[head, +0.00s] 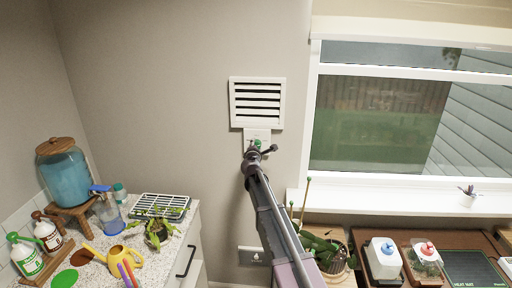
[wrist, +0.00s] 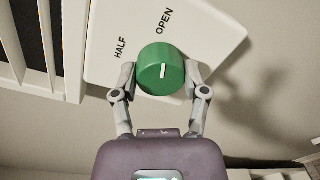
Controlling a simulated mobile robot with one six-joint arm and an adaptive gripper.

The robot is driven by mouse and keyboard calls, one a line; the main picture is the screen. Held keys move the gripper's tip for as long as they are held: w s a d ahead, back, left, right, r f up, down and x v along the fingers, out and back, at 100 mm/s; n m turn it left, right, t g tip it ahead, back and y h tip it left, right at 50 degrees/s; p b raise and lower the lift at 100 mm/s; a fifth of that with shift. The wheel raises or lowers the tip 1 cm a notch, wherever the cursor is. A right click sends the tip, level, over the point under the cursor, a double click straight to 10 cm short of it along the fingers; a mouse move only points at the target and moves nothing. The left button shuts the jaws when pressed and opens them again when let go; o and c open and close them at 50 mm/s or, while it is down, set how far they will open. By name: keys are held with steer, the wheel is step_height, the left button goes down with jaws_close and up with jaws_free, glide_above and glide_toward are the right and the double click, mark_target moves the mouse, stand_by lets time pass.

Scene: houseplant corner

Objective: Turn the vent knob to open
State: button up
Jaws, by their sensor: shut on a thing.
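The vent knob (wrist: 160,69) is a round green knob with a short white line on its face. It sits on a white plate (wrist: 105,30) printed with HALF and OPEN. In the wrist view the white line points up, roughly toward the word OPEN. My gripper (wrist: 160,74) has one finger on each side of the knob and is shut on it. In the head view the knob (head: 257,143) shows just below the slatted white wall vent (head: 257,103), with my gripper (head: 261,150) at it. The other plate markings cannot be read.
A window (head: 400,115) with a white sill (head: 400,202) is right of the vent. At left, a counter holds a blue water dispenser (head: 66,178), bottles, a seed tray (head: 160,206) and a yellow watering can (head: 120,258). Plants and boxes stand at lower right. Wall around the vent is clear.

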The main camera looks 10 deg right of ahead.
steer(key=shift+w, duration=0.1)
stand_by(0.3)
steer(key=o, duration=1.2)
steer(key=shift+c, duration=0.2)
steer(key=shift+n, duration=0.4)
